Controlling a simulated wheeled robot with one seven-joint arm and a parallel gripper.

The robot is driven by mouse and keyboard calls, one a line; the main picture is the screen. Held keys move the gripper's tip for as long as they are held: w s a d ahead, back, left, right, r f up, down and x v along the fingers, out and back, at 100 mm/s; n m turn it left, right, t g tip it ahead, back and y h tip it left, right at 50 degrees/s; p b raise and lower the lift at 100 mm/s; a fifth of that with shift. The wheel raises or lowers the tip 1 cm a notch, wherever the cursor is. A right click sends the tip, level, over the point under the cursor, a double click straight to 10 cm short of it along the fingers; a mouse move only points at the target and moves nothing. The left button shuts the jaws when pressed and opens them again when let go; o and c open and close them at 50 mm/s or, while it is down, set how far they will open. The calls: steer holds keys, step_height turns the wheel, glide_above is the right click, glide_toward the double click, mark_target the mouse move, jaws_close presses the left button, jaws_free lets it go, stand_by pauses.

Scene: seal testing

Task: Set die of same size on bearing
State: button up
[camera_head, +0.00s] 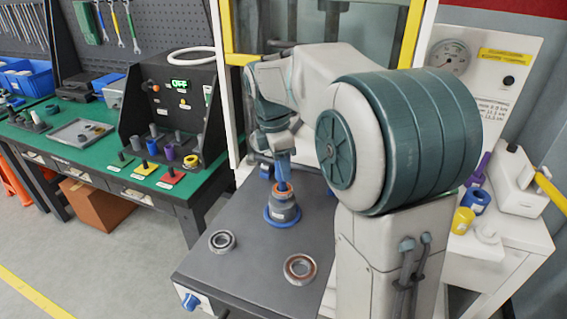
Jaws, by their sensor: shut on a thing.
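My gripper (279,152) points down over the dark press table, its fingers small and partly hidden by my arm. It is shut on a slim blue piece (283,173), which looks like a die. The lower end of this piece is at the orange-brown ring on top of a grey stepped holder (284,213); whether it touches or sits inside is too small to tell. The holder stands on a blue ring (268,216). Two loose bearings lie flat on the table: a dark steel one (222,240) at the left and a brownish one (300,269) nearer the front.
The press table (245,270) has free room around the bearings. A yellow-framed press (226,35) stands behind. The green bench at left holds several dies, including a purple one (169,153), and coloured pads. A blue part (476,200) and yellow part (463,220) stand at right.

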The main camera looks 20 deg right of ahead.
steer(key=shift+f, duration=0.15)
steer(key=shift+f+b, duration=0.85)
steer(key=shift+f, duration=0.4)
steer(key=shift+f, duration=0.25)
stand_by(0.4)
steer(key=o, duration=0.8)
steer(key=shift+o, duration=0.2)
steer(key=o, duration=0.5)
steer(key=shift+o, duration=0.2)
